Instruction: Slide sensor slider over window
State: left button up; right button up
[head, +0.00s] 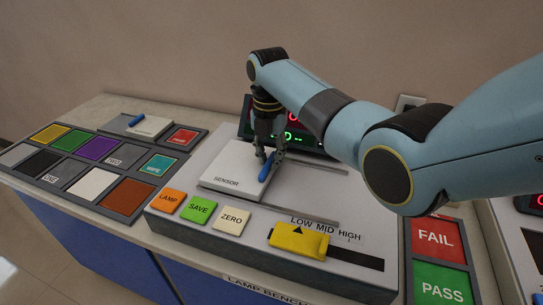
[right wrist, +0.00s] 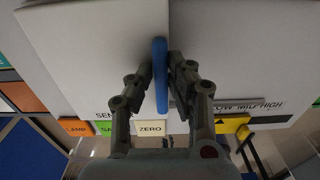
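The sensor slider (head: 228,165) is a white plate marked SENSOR, with a blue upright handle (head: 266,169) near its right edge. It sits at the left end of two rails on the lamp bench. My right gripper (head: 270,153) reaches down from above with a finger on either side of the handle. In the right wrist view the blue handle (right wrist: 160,75) stands between the fingertips, which look closed against it. I cannot make out a window; the plate or my gripper may hide it. My left gripper is not in view.
The rails (head: 318,166) run right from the plate over a clear grey surface. In front are LAMP, SAVE and ZERO buttons (head: 232,220) and a yellow LOW-MID-HIGH slider (head: 298,241). A display (head: 290,135) stands behind. FAIL (head: 433,237) and PASS pads lie right.

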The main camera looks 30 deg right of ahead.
jog(key=o, duration=0.4)
jog(key=shift+w+a, duration=0.2)
jog(key=shift+w, duration=0.05)
jog(key=shift+s+d+r, duration=0.1)
jog(key=shift+r, duration=0.3)
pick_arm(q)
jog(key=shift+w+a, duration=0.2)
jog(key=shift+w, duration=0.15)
pick_arm(e)
notch_tip(320, 180, up, 11)
jog(key=shift+r, duration=0.15)
